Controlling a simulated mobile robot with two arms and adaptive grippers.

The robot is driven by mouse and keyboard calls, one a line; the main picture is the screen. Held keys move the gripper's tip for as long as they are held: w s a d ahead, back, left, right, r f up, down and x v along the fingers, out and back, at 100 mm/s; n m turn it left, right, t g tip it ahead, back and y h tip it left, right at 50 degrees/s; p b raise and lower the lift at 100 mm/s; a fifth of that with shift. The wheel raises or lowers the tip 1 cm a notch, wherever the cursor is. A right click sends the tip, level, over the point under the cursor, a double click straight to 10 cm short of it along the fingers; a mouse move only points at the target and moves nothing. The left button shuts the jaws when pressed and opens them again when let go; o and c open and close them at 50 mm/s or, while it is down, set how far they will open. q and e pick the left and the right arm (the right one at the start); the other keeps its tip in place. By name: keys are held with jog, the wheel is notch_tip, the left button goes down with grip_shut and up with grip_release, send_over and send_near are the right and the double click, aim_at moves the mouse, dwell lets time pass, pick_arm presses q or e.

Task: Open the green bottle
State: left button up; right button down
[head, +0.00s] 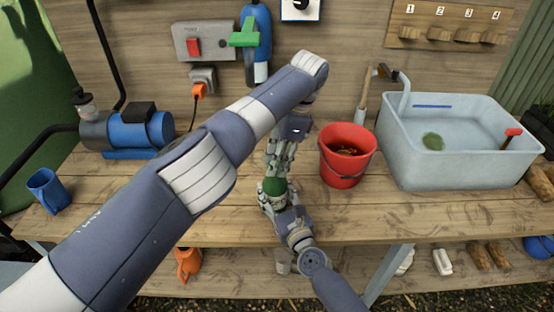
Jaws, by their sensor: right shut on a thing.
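The green bottle (274,186) is near the middle of the bench, mostly hidden by my two grippers. Only a short green part of it shows. My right gripper (272,199) comes in from the lower right and is shut around the bottle. My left gripper (277,166) reaches down from above, with its fingers at the bottle's upper end. The bottle's top and any cap are hidden by these fingers, so I cannot tell whether they grip it.
A red bucket (346,168) stands close to the right of my grippers. A water-filled tub (424,165) is further right. A blue pump (136,130) and a blue mug (47,190) stand left. The bench front right of my grippers is clear.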

pick_arm(q)
jog(key=o, duration=0.4)
